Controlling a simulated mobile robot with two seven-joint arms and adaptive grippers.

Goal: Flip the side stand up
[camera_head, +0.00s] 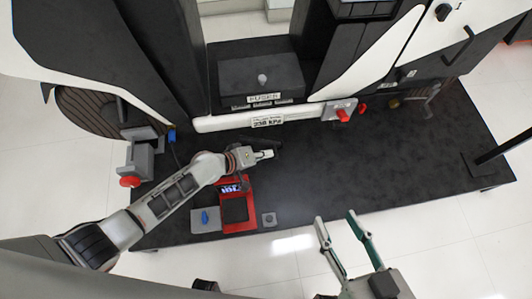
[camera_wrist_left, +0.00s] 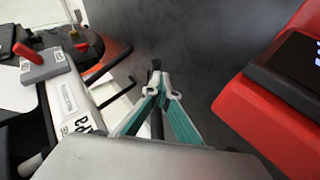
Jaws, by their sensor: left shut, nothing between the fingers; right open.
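A thin dark bar, which looks like the side stand (camera_head: 262,138), lies just below the white sill, beside the fingers of my left gripper (camera_head: 268,154). It is hard to make out against the black platform. My left gripper is shut and empty, low over the platform. In the left wrist view, its fingertips (camera_wrist_left: 160,88) are together, and a dark rod (camera_wrist_left: 156,65) shows at and behind them; I cannot tell whether they touch it. My right gripper (camera_head: 337,216) is open and empty in front of the platform's front edge.
A red device with a screen (camera_head: 250,222) sits under my left wrist. Beside it are a grey box with a blue switch (camera_head: 205,217) and a small grey block (camera_head: 269,219). A red lever (camera_head: 342,115) stands right along the white sill (camera_head: 215,124). The platform's right half is mostly clear.

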